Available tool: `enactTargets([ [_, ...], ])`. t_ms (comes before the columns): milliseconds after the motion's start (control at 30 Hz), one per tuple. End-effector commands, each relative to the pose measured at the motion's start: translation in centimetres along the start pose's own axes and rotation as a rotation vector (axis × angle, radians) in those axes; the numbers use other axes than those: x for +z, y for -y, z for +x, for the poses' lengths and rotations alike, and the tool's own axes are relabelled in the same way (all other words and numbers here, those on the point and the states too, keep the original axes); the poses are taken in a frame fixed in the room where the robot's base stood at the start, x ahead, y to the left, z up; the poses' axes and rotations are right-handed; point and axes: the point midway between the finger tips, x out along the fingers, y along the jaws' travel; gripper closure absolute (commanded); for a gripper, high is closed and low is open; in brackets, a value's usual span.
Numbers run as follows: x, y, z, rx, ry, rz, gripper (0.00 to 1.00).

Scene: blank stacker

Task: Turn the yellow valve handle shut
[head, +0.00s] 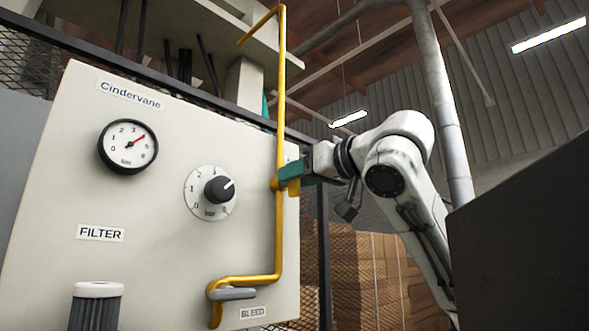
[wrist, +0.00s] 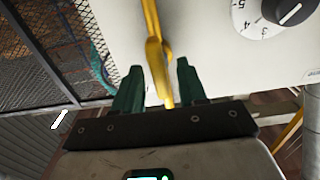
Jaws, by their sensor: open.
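A yellow pipe (head: 281,110) runs down the right side of a cream panel; it also shows at the top of the wrist view (wrist: 150,17). The yellow valve handle (head: 294,188) is at mid-height on this pipe, partly hidden by my gripper in the head view. My gripper (head: 285,177) reaches in from the right, with its green fingers at the valve. In the wrist view, the yellow handle (wrist: 166,88) lies between the two fingers, which are open with a gap on each side. I cannot tell whether either finger touches it.
The panel (head: 160,200) carries a gauge (head: 128,146), a black knob (head: 219,190) and a filter (head: 96,306). A grey lever (head: 233,293) sits on the lower pipe near the BLEED label (head: 253,312). Mesh fencing and stacked boxes (head: 365,270) stand behind.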

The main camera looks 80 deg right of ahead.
Motion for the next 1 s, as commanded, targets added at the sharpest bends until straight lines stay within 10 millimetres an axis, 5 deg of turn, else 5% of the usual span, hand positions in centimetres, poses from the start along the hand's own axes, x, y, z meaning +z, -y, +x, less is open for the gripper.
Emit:
enactTargets([
  [467, 0.06, 0.00, 1.31, 0.000, 0.000, 0.000, 0.59],
  [867, 0.04, -0.01, 1.27, 0.000, 0.000, 0.000, 0.98],
  [1000, 0.04, -0.01, 1.27, 0.000, 0.000, 0.000, 1.00],
])
